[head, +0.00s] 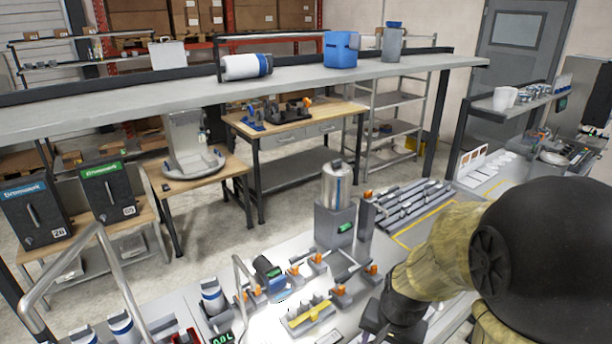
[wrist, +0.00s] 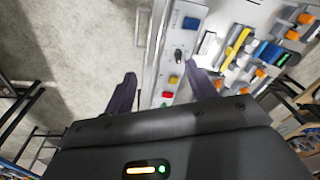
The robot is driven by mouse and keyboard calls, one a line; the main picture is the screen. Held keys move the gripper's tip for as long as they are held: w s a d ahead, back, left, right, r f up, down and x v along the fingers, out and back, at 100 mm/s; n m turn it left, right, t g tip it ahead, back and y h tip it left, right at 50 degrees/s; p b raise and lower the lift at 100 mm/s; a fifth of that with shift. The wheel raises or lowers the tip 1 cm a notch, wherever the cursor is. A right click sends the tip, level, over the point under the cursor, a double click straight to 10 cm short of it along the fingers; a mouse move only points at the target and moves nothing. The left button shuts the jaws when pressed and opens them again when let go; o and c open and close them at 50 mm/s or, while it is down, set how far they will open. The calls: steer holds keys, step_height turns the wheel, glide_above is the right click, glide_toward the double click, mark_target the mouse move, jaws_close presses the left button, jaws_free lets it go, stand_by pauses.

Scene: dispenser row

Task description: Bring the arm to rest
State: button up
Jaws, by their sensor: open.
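My arm reaches in from the right of the head view, with a large black joint and a tan sleeve. My gripper (head: 392,316) is low at the right of centre in that view, over the near bench, and its fingertips are hard to make out there. In the wrist view my gripper (wrist: 161,72) shows two dark fingers spread apart with nothing held between them. Beyond the fingers lie the bare floor and a light panel edge with a blue block (wrist: 191,23), a yellow button (wrist: 173,79) and a red button (wrist: 167,95).
The near bench holds a yellow bar (head: 310,315), orange-tipped fixtures, a silver canister (head: 336,185) and a rack of grey bars (head: 410,205). A bent metal rail (head: 120,270) stands at left. A long shelf (head: 280,83) spans above, with a blue bin (head: 341,50).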

steer(key=s+n, duration=0.1)
steer(key=n, duration=0.1)
steer(key=s+n, duration=0.1)
steer(key=n, duration=0.1)
steer(key=s+n+t, duration=0.1)
steer(key=n, duration=0.1)
steer(key=shift+a+r+b, duration=0.1)
steer(key=shift+r+b, duration=0.1)
steer(key=shift+b, duration=0.15)
stand_by(3.3)
